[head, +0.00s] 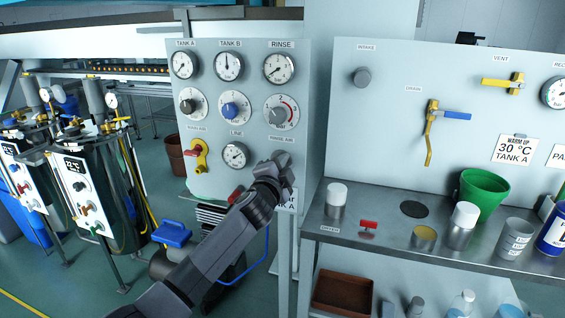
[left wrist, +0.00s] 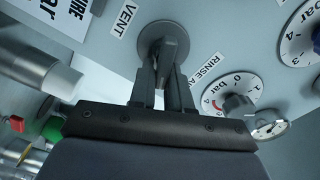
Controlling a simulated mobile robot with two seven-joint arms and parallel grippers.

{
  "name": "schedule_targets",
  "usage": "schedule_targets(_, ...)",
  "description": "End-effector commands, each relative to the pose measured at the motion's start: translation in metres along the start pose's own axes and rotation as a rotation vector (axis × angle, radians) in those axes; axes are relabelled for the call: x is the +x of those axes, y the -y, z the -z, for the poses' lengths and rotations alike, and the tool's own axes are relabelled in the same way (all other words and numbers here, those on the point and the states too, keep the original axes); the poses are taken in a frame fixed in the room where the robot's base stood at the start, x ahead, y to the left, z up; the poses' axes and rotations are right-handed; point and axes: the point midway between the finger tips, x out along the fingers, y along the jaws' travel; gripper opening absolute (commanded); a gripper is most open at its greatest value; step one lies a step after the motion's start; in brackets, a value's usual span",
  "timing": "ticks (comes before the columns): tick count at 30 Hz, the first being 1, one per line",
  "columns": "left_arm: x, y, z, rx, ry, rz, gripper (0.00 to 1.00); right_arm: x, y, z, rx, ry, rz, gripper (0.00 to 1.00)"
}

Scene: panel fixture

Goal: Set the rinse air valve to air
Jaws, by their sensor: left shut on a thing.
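The rinse air valve is on the lower right of the gauge panel, below its RINSE AIR label (head: 281,139). In the head view my left gripper (head: 281,161) covers the valve. In the left wrist view the valve (left wrist: 163,42) shows as a round grey hub with a dark handle standing out from it. My left gripper (left wrist: 168,78) is shut on that handle, one finger on each side. A VENT label (left wrist: 122,20) sits beside the hub. The handle's exact pointing is hard to tell behind the fingers. My right gripper is not in view.
The rinse regulator (head: 281,111) is just above the valve; its knob (left wrist: 238,106) is close to my fingers in the wrist view. A red-handled valve (head: 196,153) is at the panel's left. A metal bench (head: 385,222) with cups and a green bucket (head: 483,193) stands right.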

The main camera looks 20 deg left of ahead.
Motion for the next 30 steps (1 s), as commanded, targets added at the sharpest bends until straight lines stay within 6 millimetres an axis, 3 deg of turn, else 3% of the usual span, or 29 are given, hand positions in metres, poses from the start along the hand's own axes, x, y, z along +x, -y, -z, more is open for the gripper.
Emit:
schedule_targets(15, -0.0001, -0.0082, -0.0017, 0.372, 0.0, -0.001, 0.0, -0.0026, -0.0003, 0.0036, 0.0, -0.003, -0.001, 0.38)
schedule_targets(30, 0.0, -0.01, -0.0029, 0.46, 0.001, -0.001, 0.0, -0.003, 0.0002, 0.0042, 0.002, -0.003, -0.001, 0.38)
